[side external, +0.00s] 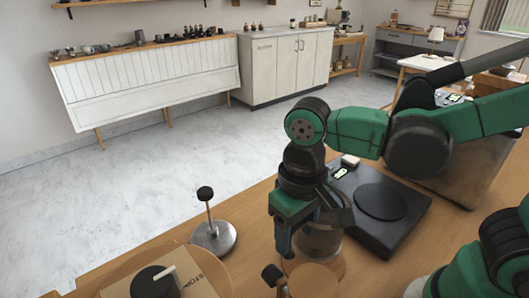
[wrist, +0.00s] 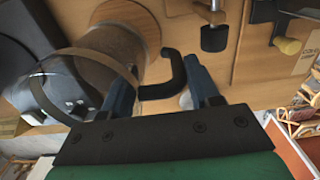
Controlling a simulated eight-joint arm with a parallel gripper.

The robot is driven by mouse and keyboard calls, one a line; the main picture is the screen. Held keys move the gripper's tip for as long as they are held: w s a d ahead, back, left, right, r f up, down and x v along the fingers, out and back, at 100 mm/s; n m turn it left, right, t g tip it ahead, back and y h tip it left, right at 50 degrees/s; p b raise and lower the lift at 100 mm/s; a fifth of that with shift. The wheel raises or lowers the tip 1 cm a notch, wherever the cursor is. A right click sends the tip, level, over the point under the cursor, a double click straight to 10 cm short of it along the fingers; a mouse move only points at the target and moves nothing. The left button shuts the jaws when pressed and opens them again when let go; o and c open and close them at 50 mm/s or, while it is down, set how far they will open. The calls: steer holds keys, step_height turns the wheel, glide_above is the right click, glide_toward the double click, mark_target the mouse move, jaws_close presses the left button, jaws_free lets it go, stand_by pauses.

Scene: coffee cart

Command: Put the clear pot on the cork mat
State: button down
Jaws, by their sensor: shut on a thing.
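The clear pot (side external: 319,243) is a see-through vessel with a dark handle, beside and partly behind my gripper (side external: 288,246) in the side view. In the wrist view the pot (wrist: 108,62) appears tilted by the camera angle, and its black handle (wrist: 170,78) lies between my fingers (wrist: 165,95). My gripper is shut on that handle. A round tan disc, which looks like the cork mat (side external: 316,283), shows just in front of and below the pot; it also shows in the wrist view (wrist: 128,14). I cannot tell whether the pot touches it.
A black flat device with a round plate (side external: 382,203) is just right of the pot. A metal tamper-like tool with a black knob (side external: 212,235) stands to the left. A dark-handled item (side external: 273,277) is close to the mat's left. A labelled board (side external: 197,285) lies at the front left.

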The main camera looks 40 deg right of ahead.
steer(key=shift+f, duration=2.1)
steer(key=shift+c, duration=2.4)
jaws_free()
steer(key=shift+f, duration=0.15)
step_height(320, 180, up, 12)
steer(key=w+d+f+t, duration=0.4)
steer(key=d+t, duration=0.3)
steer(key=d, duration=0.3)
steer(key=shift+d, duration=0.15)
steer(key=shift+w, duration=0.1)
